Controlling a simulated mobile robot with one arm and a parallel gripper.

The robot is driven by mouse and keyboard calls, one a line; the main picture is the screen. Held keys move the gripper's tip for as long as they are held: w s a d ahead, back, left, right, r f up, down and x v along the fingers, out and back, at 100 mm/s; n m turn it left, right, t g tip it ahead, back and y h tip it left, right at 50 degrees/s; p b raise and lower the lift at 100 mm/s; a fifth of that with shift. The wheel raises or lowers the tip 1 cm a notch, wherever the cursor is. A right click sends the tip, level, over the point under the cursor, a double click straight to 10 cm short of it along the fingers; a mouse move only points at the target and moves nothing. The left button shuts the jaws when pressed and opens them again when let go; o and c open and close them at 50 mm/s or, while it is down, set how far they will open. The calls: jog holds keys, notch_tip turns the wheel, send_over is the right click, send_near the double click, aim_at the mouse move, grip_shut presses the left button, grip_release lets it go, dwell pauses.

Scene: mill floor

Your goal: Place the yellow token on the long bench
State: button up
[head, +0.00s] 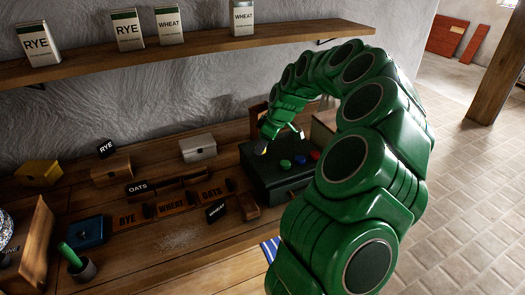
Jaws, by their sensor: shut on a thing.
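My gripper (264,146) is above the left end of a dark green box (285,187) at the right part of the bench. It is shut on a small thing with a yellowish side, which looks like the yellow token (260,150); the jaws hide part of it. I cannot tell whether it touches the box top. A green token (285,163), a blue token (300,159) and a red token (314,155) sit on the box. The long wooden bench (150,258) runs along the wall.
A shelf (190,50) hangs above. The bench front is fairly clear.

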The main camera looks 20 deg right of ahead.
jog(key=s+a+r, duration=0.3)
jog(key=s+r, duration=0.6)
jog(key=s, duration=0.4)
jog(key=shift+s+a+r, duration=0.15)
jog(key=shift+a+r, duration=0.1)
jog(key=shift+a, duration=0.15)
